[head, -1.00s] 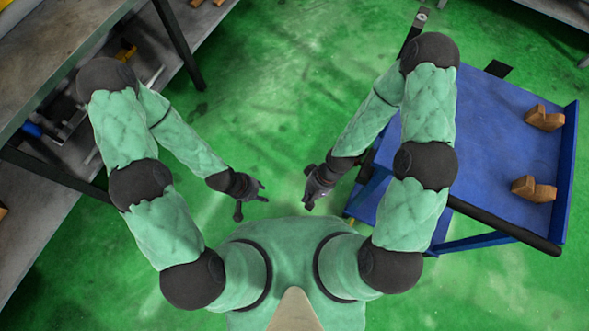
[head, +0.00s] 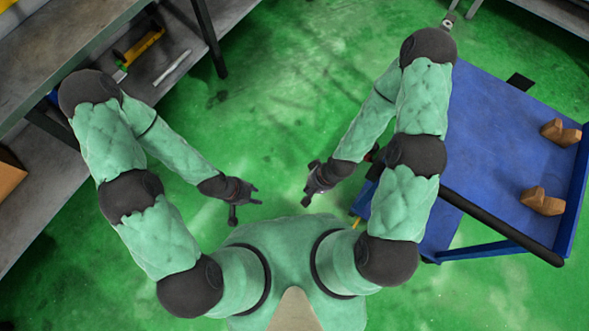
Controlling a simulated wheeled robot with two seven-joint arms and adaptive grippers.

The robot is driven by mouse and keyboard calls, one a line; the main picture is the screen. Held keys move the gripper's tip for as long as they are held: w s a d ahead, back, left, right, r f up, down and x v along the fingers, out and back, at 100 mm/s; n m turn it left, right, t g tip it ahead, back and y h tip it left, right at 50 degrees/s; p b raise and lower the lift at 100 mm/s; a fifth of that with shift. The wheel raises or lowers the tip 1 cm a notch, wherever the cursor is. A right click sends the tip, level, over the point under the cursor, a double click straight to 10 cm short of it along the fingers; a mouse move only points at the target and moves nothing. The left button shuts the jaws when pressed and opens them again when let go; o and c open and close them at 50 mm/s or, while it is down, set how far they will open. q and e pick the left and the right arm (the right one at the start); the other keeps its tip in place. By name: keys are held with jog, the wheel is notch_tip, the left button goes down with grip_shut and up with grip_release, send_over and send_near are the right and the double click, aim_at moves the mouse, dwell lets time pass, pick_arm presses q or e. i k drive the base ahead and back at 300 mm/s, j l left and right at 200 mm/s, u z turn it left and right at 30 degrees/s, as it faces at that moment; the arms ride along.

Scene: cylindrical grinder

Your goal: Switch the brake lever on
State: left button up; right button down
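No brake lever can be made out in the head view, and the grinder is not seen either. My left gripper (head: 243,203) hangs in front of my torso, over the green floor, with its dark fingers spread apart and nothing between them. My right gripper (head: 309,186) is to the right of it, also over the floor and empty, its fingers apart. Neither gripper touches anything.
A blue cart (head: 510,150) with brown blocks (head: 543,201) stands close by on the right, partly behind my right arm. A grey shelved workbench (head: 150,88) stands on the left near my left arm. The green floor (head: 285,85) ahead is clear.

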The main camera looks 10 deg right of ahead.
aim_at(367, 157)
jog(key=k+u, duration=0.15)
jog(key=u, duration=0.2)
jog(key=k+l+u, duration=0.1)
jog(key=u, duration=0.25)
jog(key=k, duration=0.25)
